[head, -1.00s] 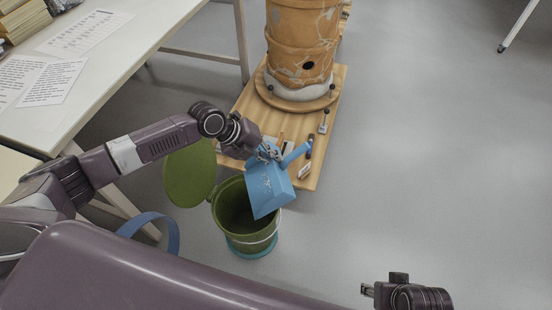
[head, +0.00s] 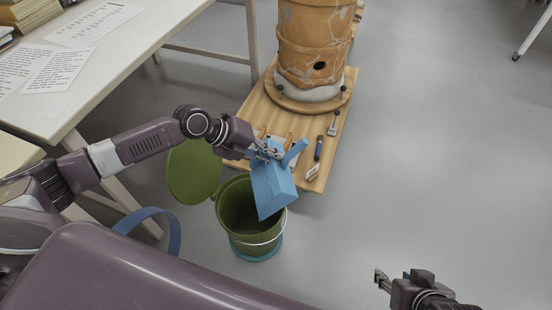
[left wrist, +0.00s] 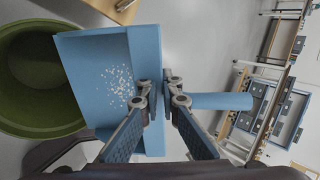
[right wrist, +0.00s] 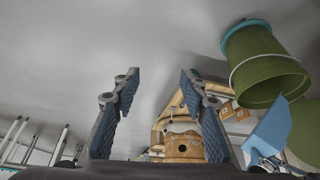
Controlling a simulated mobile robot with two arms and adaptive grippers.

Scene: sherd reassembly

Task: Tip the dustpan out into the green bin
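My left gripper (head: 268,153) is shut on the blue dustpan (head: 272,190) where the handle joins the pan. The pan tilts downward over the right part of the open green bin (head: 228,212). In the left wrist view, pale crumbs lie on the pan surface (left wrist: 95,75), and the bin (left wrist: 30,85) is beside the pan's left edge. The bin's inside is dark, and I cannot tell whether anything lies in it. The green lid (head: 193,172) stands open on the bin's left. My right gripper (right wrist: 158,82) is open and empty, far from the bin.
A wooden board (head: 262,110) behind the bin carries a large repaired orange vessel (head: 314,45) and small tools. A white table (head: 90,75) with papers stands at the left. A blue band (head: 172,235) is left of the bin. The floor at the right is clear.

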